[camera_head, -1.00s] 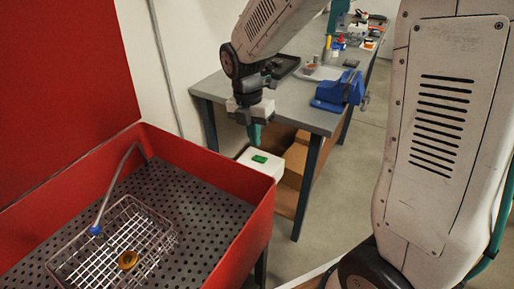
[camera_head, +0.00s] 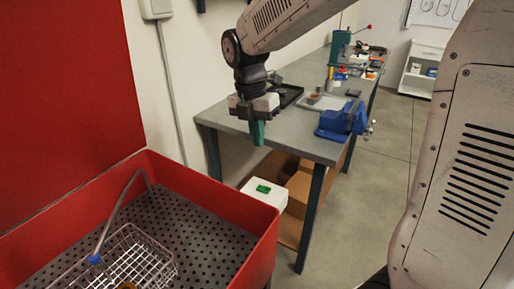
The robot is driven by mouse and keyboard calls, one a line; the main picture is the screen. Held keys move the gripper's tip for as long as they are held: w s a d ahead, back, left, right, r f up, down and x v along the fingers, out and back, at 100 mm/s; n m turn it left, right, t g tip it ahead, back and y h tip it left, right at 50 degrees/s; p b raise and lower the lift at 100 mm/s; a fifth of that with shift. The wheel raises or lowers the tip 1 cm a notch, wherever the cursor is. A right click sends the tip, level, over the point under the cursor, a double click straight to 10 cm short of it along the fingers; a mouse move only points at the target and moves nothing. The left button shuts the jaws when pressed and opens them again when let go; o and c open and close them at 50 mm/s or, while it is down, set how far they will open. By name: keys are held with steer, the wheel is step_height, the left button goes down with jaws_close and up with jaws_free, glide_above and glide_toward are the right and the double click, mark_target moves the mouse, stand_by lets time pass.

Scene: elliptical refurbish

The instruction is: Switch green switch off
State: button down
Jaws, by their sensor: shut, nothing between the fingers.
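The green switch (camera_head: 263,188) sits on top of a white box (camera_head: 275,197), low between the red basin and the workbench. Whether the switch is on or off is too small to tell. My gripper (camera_head: 258,140) points down above the white box, its greenish fingers shut and empty. It is apart from the switch, with a clear gap below the fingertips.
A red basin (camera_head: 212,190) with a perforated floor and a wire basket (camera_head: 135,258) stands at the left. A grey workbench (camera_head: 290,135) carries a blue vise (camera_head: 340,121) and several tools. Cardboard boxes (camera_head: 298,190) lie under it. The floor at right is open.

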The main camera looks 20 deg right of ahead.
mark_target(266, 190)
steer(key=f, duration=0.4)
steer(key=s+d+f, duration=0.1)
steer(key=f, duration=0.4)
steer(key=s+f, duration=0.1)
steer(key=f, duration=0.3)
steer(key=shift+d+f, duration=0.25)
steer(key=shift+f, duration=0.15)
